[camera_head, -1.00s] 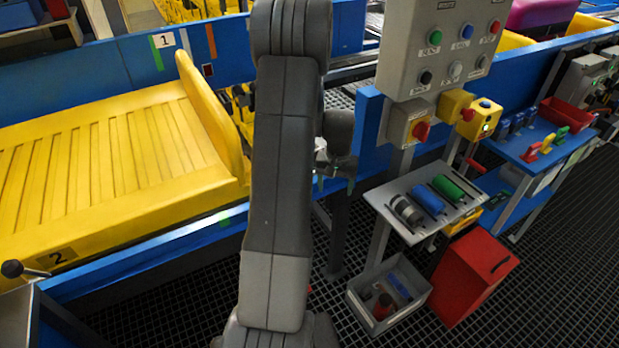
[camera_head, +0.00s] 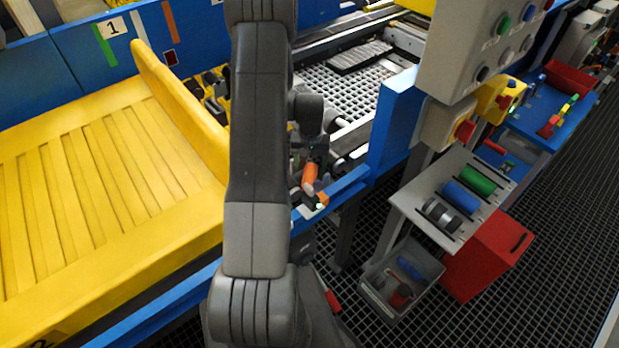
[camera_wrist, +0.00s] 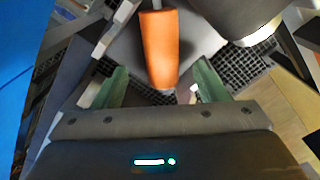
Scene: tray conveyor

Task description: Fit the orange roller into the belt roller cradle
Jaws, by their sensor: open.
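The orange roller (camera_head: 310,174) stands tilted near the blue rail of the conveyor, beside my arm. In the wrist view the orange roller (camera_wrist: 159,48) points lengthwise between my two green-padded fingers, with grey ends showing. My gripper (camera_wrist: 157,88) is open, with a finger on either side of the roller's lower end and gaps visible. In the head view my gripper is mostly hidden behind my arm. A small pale fitting with an orange piece (camera_head: 321,198) and a green light sits on the rail just below the roller. I cannot tell whether it is the belt roller cradle.
A yellow tray (camera_head: 70,190) fills the left. A control box (camera_head: 480,50) stands at upper right. A grey shelf (camera_head: 415,200) holds a blue, a green and a grey roller, above a grey bin (camera_head: 375,290) and a red box (camera_head: 485,255).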

